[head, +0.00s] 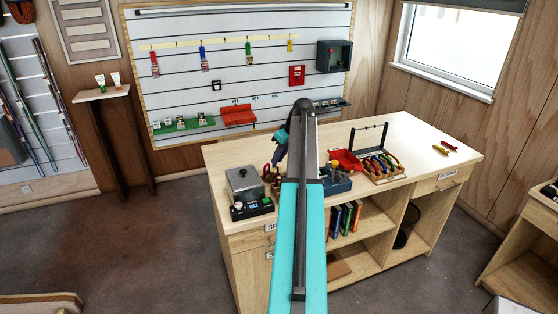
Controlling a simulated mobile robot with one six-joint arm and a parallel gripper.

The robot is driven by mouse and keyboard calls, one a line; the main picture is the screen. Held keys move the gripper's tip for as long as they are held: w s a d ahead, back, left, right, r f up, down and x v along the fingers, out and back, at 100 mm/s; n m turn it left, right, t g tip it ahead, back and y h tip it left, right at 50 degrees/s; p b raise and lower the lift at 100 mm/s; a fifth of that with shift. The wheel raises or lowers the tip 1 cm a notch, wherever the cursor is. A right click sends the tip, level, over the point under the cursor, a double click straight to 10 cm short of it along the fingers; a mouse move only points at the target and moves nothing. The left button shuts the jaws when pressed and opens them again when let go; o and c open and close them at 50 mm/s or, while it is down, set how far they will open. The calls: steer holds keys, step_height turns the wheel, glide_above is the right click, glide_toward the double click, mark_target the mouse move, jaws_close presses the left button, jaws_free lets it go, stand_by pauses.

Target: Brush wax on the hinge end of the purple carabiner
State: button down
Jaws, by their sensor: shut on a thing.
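My arm rises through the middle of the view and bends down behind itself to my gripper (272,170), low over the left part of the workbench (420,131). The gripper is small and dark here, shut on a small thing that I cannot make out. Several coloured carabiners (381,164) lie in a row in a wooden tray under a dark rail frame. I cannot pick out a purple one, nor its hinge end. A grey metal box with a lid knob (243,182) stands left of the gripper. No brush can be told apart.
A black device (251,209) sits at the bench's front left edge. A blue bin (338,183) and a red object (346,160) stand right of my arm.

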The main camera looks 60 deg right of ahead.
steer(key=shift+r, duration=0.65)
steer(key=shift+w+d+r+p, duration=0.15)
steer(key=shift+r+p, duration=0.6)
steer(key=shift+r, duration=0.75)
